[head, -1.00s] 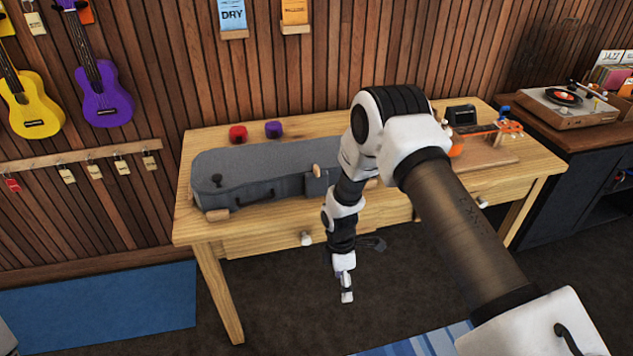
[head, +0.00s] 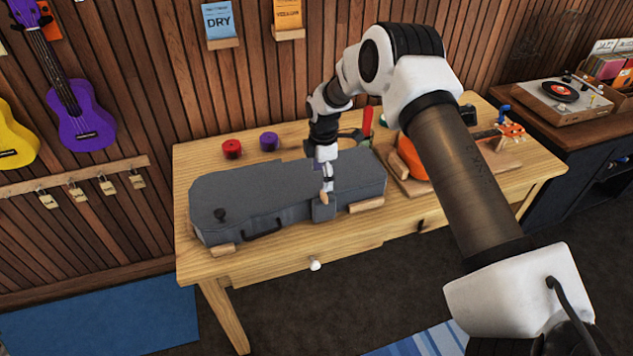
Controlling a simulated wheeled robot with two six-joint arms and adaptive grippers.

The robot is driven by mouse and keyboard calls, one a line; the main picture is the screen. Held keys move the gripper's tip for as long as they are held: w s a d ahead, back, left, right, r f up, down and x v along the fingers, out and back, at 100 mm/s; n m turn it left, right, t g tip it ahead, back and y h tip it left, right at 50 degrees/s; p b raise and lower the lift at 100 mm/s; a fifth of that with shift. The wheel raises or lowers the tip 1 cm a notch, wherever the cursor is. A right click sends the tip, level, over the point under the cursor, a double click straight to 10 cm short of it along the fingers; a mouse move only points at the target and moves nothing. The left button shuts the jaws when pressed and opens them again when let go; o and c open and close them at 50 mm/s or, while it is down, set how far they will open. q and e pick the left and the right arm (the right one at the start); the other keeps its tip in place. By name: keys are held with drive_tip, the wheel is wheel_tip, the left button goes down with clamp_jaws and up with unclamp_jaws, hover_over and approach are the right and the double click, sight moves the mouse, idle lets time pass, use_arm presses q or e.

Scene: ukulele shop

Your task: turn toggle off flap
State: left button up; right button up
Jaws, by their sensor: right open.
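A grey ukulele case (head: 285,192) lies on the wooden workbench. A small grey flap (head: 323,211) hangs over its front edge, right of the black handle. A small light wooden piece, which looks like the toggle (head: 325,198), is at the top of the flap. My right gripper (head: 327,184) points down just above the toggle and flap, with its fingers open. Its fingers partly cover the toggle, so I cannot tell whether they touch it or which way it is turned. My left gripper is not in view.
A red round item (head: 231,149) and a purple one (head: 269,141) stand behind the case. An orange ukulele (head: 411,157) lies on a wooden board at the right, partly behind my arm. The bench (head: 358,231) is bare along its front edge.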

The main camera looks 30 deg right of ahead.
sight(323, 193)
drive_tip(key=shift+s+f+p, duration=0.65)
drive_tip(key=shift+s+f, duration=0.35)
drive_tip(key=shift+s, duration=0.15)
drive_tip(key=f, duration=0.1)
drive_tip(key=w+f, duration=0.1)
drive_tip(key=f, duration=0.2)
drive_tip(key=shift+w+f, duration=0.1)
drive_tip(key=shift+w, duration=0.3)
drive_tip(key=shift+s, duration=0.15)
drive_tip(key=shift+s+r, duration=0.25)
drive_tip(key=shift+r, duration=0.05)
drive_tip(key=c, duration=0.4)
drive_tip(key=shift+s+r, duration=0.1)
drive_tip(key=c, duration=0.6)
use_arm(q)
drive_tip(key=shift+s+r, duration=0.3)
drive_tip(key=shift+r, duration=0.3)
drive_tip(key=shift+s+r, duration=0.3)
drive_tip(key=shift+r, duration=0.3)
use_arm(e)
drive_tip(key=shift+c, duration=0.8)
